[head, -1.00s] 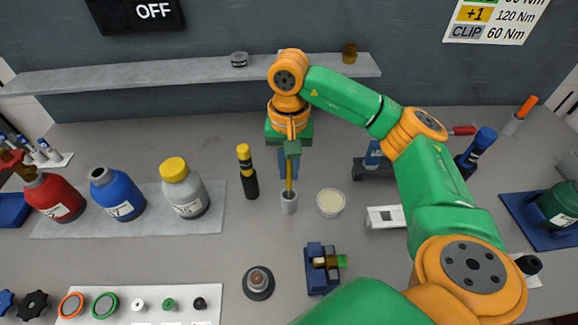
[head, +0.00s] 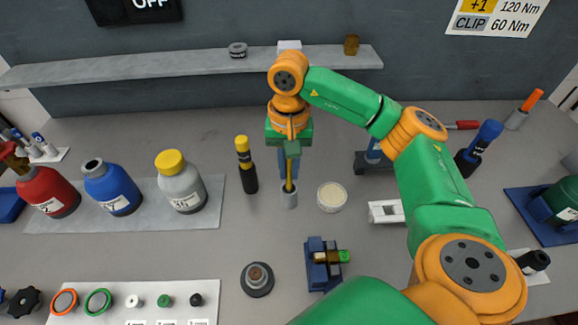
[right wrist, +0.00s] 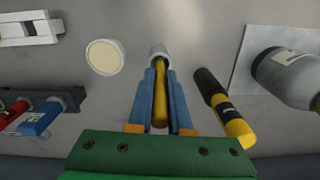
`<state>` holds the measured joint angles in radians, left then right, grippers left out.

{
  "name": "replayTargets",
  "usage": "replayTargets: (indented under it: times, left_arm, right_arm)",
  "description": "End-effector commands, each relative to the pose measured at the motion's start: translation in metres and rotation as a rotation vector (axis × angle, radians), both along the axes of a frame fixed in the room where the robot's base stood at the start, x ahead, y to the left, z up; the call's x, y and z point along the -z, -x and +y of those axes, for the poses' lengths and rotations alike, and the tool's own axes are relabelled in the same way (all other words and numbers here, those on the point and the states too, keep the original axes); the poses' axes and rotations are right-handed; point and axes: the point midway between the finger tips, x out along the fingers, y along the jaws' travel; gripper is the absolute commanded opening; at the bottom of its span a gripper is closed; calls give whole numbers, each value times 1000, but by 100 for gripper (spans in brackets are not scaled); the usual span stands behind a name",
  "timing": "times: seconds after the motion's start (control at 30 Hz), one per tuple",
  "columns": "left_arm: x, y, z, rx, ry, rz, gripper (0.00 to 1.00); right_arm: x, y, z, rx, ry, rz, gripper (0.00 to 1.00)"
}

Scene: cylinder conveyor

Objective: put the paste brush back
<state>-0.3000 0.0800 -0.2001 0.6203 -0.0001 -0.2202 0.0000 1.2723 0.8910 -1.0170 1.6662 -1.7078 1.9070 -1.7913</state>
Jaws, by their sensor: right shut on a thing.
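The paste brush (right wrist: 160,98) has a yellow handle and stands between the blue fingers of my right gripper (right wrist: 160,85), which is shut on it. Its lower end is inside a small grey cup (right wrist: 157,50). In the head view the grey cup (head: 289,196) stands on the bench, with the yellow handle (head: 289,178) rising from it to my right gripper (head: 288,165). The bristles are hidden in the cup. A round tub of pale paste (head: 332,197) stands just right of the cup. My left gripper is not in view.
A black and yellow tool (head: 246,165) stands close left of the cup. A grey bottle with a yellow cap (head: 182,183) stands farther left. A blue fixture (head: 324,264) and a round dark stand (head: 257,279) are nearer. A shelf (head: 150,72) runs along the back wall.

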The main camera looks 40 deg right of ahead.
Motion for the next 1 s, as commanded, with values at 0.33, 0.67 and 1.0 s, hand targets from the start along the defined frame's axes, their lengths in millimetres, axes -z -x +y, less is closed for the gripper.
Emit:
replayTargets:
  times: [0.33, 0.67, 1.0]
  left_arm:
    - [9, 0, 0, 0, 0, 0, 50]
    - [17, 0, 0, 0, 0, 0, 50]
    - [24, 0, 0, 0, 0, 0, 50]
  right_arm:
    - [10, 0, 0, 0, 0, 0, 0]
    - [18, 0, 0, 0, 0, 0, 0]
    - [27, 0, 0, 0, 0, 0, 0]
